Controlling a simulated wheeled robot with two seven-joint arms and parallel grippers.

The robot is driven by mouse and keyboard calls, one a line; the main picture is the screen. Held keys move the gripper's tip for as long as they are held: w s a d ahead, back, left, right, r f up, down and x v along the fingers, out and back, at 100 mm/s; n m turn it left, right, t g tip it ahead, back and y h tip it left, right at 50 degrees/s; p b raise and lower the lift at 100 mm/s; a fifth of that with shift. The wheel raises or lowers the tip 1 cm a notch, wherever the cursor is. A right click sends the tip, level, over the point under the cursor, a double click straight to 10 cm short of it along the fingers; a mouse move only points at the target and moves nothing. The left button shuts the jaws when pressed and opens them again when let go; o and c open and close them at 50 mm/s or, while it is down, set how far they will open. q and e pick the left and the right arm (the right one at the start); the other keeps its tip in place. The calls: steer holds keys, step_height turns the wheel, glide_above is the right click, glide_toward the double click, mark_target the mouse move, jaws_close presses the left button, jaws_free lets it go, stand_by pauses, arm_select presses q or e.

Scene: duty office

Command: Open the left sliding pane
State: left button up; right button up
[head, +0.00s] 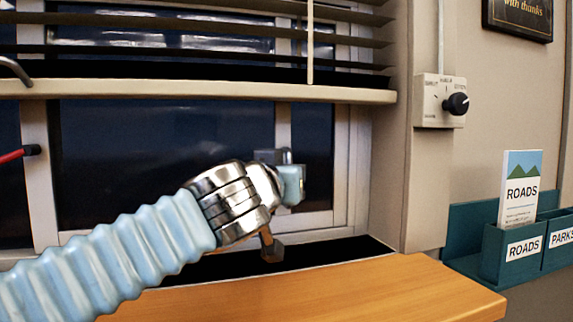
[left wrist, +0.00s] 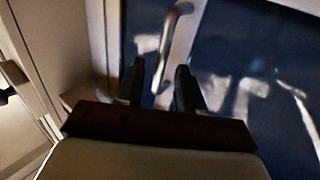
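The left sliding pane (head: 150,130) is dark glass in a pale frame, below the raised blinds in the head view. A narrow strip of dark glass shows to the right of its frame edge. My left gripper (left wrist: 160,82) is at that edge; its wrist hides most of it in the head view. In the left wrist view its two dark fingers stand apart. A metal bar handle (left wrist: 173,38) on a pale frame upright runs into the gap between them. I cannot tell whether either finger touches it. My right gripper is not in view.
A wooden ledge (head: 400,288) lies below the window. Blinds (head: 200,48) and a pale rail (head: 200,91) are above. On the right wall are a control box with a black knob (head: 456,103) and a teal leaflet holder (head: 490,250).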

arm_select(q)
steer(key=shift+w+d, duration=0.1)
steer(key=shift+w, duration=0.4)
steer(key=shift+c, duration=0.3)
jaws_close()
